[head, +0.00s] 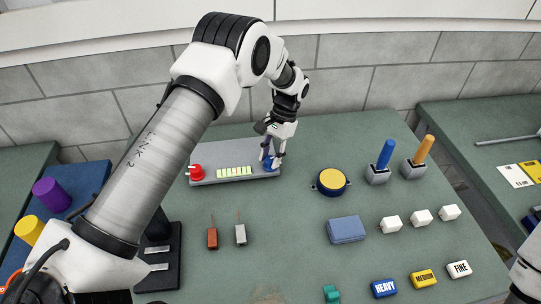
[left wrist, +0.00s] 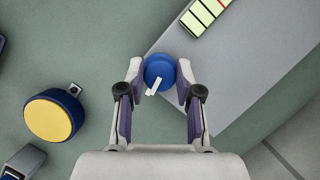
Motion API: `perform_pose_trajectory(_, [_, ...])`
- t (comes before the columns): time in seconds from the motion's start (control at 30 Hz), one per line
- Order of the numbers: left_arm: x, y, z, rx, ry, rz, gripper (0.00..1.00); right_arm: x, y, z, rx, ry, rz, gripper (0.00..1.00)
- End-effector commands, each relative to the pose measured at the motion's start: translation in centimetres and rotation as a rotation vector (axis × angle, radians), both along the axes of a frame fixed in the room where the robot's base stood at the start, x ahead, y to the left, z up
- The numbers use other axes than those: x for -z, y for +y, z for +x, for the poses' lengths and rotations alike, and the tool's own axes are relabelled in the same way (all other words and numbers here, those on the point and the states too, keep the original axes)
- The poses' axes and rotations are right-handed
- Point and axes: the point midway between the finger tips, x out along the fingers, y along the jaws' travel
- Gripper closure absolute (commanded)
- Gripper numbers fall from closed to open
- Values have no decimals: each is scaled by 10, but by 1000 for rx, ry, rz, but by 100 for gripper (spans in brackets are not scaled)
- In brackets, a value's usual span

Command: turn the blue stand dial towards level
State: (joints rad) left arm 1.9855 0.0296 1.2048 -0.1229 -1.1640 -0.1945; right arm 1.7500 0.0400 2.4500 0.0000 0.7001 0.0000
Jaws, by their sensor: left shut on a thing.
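The blue dial (head: 271,165) sits at the right end of a grey panel (head: 206,180) at the back of the table. My left gripper (head: 272,157) reaches down over it and partly hides it in the head view. In the left wrist view the blue dial (left wrist: 158,71) lies between the two fingers, which are shut on its sides. Its white pointer mark points down and slightly left there. A red dial (head: 196,173) is at the panel's left end. A pale green segmented bar (head: 234,171) lies between the dials; a red line shows on it in the wrist view.
A yellow-topped round button (head: 330,181) stands right of the panel. A blue box (head: 348,230) and several white cubes sit in front. The table between panel and button is clear.

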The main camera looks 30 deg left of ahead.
Motion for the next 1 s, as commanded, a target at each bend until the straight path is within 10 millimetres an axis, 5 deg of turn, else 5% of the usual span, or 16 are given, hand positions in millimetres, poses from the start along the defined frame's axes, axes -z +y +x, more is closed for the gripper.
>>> perform_pose_trajectory(0.2, [3, -1, -1, -2, 3, -2, 100, 1, 0, 0, 0, 0, 0, 60])
perform_pose_trajectory(0.23, [3, -1, -1, -2, 3, -2, 55, 1, 0, 0, 0, 0, 0, 60])
perform_pose_trajectory(0.3, [3, -1, -1, -2, 3, -2, 41, 1, 0, 0, 0, 0, 0, 60])
perform_pose_trajectory(0.67, [-5, -1, 3, -2, -2, -1, 41, 0, 0, 0, 0, 0, 0, 60])
perform_pose_trajectory(1.0, [-76, -9, 34, -2, -2, -1, 41, 0, 0, 0, 0, 0, 0, 60])
